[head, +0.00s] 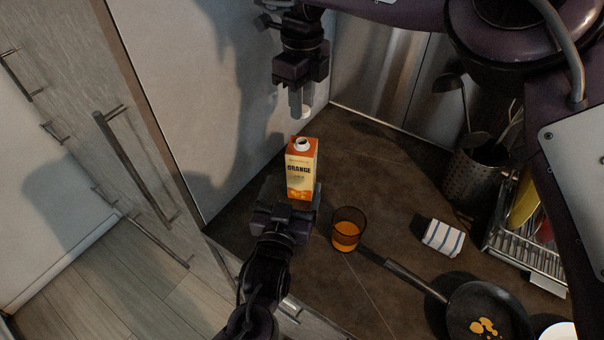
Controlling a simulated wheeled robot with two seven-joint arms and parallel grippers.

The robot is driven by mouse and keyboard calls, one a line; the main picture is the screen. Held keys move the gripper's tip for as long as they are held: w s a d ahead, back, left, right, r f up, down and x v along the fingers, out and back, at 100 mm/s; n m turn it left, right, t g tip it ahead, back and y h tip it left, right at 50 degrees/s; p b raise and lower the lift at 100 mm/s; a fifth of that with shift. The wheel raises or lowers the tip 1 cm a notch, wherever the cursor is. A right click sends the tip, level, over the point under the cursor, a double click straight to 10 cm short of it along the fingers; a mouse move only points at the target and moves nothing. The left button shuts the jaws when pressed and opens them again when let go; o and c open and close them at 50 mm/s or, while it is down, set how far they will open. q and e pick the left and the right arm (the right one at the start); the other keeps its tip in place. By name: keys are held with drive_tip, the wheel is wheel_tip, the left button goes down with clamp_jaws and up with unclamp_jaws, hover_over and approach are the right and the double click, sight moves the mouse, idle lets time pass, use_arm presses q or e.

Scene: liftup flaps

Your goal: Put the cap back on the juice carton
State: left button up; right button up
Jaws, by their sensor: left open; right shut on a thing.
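The orange juice carton (302,165) stands upright on the dark counter, its white spout (302,144) uncapped on top. My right gripper (300,106) points down from above and is shut on a small white cap (305,113).
A glass of orange juice (346,234) stands close to the carton's right. A striped cloth (443,238), a frying pan (484,310), a utensil holder (474,174) and a dish rack (530,255) are further right. A wall (215,100) rises behind on the left.

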sight(304, 149)
use_arm(q)
drive_tip(key=shift+r, duration=0.15)
drive_tip(key=w, duration=0.4)
drive_tip(key=w+d, duration=0.1)
drive_tip(key=w, duration=0.2)
drive_tip(key=w+d, duration=0.1)
drive_tip(key=w, duration=0.3)
drive_tip(key=shift+w+d, duration=0.25)
drive_tip(key=shift+w, duration=0.1)
drive_tip(key=c, duration=1.5)
use_arm(e)
drive_tip(key=shift+f, duration=2.5)
